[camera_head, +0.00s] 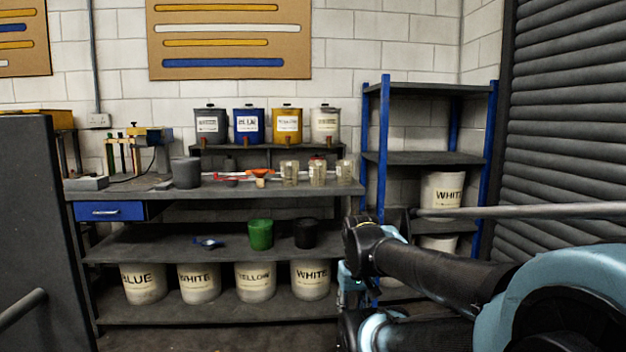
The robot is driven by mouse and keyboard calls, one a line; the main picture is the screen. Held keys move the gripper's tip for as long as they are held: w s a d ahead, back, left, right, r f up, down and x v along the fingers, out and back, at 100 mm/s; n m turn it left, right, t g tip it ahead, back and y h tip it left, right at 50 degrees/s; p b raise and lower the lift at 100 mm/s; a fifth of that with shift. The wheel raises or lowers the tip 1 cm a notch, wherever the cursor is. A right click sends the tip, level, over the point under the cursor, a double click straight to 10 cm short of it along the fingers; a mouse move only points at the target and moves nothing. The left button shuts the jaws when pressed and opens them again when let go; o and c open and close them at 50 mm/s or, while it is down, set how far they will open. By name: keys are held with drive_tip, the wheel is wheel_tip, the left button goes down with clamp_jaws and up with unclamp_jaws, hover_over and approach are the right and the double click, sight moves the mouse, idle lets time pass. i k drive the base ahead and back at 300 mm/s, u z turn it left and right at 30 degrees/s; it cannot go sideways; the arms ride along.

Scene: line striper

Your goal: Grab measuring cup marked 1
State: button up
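Three pale, see-through cups stand close together near the right end of the workbench top: a left cup (289,172), a middle cup (318,173) and a right cup (343,170). They look like measuring cups, but I cannot read any number on them. My arm reaches in from the lower right, in front of the shelf rack and well apart from the cups. I cannot make out my gripper or its fingers.
The workbench (215,198) also holds a dark cup (186,173) and red-orange tools. Labelled paint cans stand on a riser behind. A green bucket (261,234) and black bucket (305,233) are below. A shelf rack (424,158) stands right of the bench.

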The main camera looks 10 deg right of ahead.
sight(318, 168)
drive_tip(key=i, duration=0.95)
drive_tip(key=z, duration=0.05)
